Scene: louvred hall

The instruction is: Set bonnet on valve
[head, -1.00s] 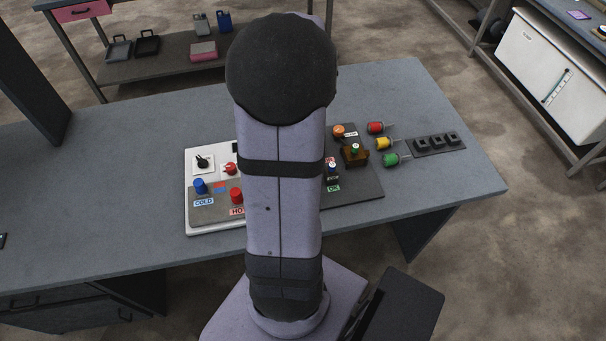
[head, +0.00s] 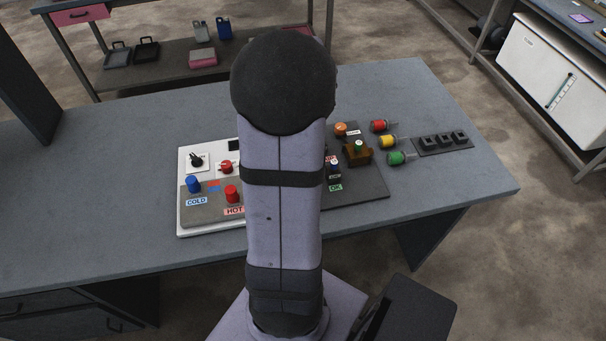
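A brown, block-like fitting (head: 357,156) with a green and white top sits on the dark panel, just right of my arm; it may be the valve, but it is too small to tell. I cannot make out a separate bonnet. My gripper does not show: my raised arm fills the middle of the head view and hides part of the panels behind it.
A white panel (head: 181,222) with blue (head: 193,184) and red (head: 232,193) knobs lies left of my arm. Red (head: 379,125), yellow (head: 387,142) and green (head: 396,158) lamps and a dark socket strip (head: 445,143) lie right. The bench's left side (head: 90,185) is clear.

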